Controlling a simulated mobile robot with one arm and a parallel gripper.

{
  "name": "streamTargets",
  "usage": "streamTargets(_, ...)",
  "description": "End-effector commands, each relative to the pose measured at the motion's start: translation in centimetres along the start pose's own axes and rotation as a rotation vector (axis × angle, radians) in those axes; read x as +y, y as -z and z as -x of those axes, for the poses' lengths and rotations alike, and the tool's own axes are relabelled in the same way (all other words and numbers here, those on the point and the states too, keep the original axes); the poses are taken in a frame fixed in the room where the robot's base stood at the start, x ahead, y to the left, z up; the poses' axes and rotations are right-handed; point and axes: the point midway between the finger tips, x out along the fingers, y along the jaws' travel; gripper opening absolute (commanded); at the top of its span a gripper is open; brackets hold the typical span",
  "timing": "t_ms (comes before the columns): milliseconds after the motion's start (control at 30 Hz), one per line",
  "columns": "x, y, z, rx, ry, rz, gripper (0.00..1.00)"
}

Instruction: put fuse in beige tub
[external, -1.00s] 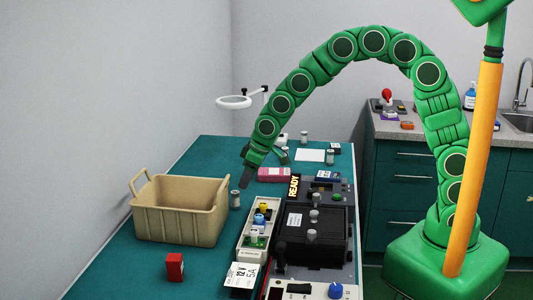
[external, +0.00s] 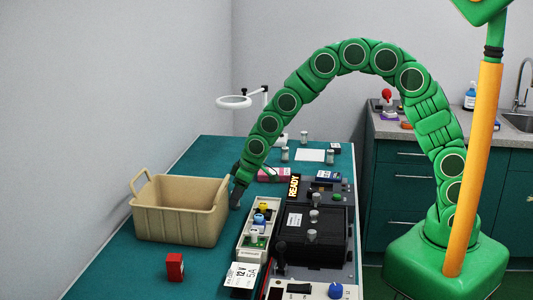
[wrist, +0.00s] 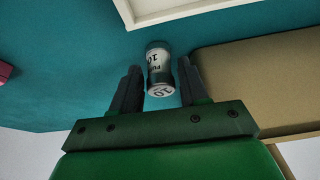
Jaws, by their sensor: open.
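A fuse (wrist: 158,58), a small silvery cylinder with a dark label and a "10" on its end, stands on the teal bench in the wrist view. My gripper (wrist: 160,72) is open, with one finger on each side of the fuse and visible gaps between. In the external view my gripper (external: 236,199) points down just right of the beige tub and hides most of the fuse. The beige tub (external: 178,223) stands at the bench's left, its near wall and handles showing. It also shows at the right of the wrist view (wrist: 262,82).
A cream tray (external: 244,244) with coloured parts lies right of my gripper, beside a black test unit (external: 316,236). A red block (external: 175,267) sits in front of the tub. Other small cylinders (external: 330,157) stand at the back. A pink box (external: 272,174) lies behind.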

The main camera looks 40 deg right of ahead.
Motion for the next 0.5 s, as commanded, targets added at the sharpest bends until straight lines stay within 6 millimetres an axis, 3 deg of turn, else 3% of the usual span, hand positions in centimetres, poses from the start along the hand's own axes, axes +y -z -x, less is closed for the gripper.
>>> streamTargets(167, 0.0, 0.0, -1.6, -0.001, 0.000, -0.001, 0.44)
streamTargets(433, 0.0, 0.0, -1.8, 0.000, -0.001, -0.001, 0.44)
streamTargets(500, 0.0, 0.0, -1.8, 0.000, -0.001, -0.001, 0.35)
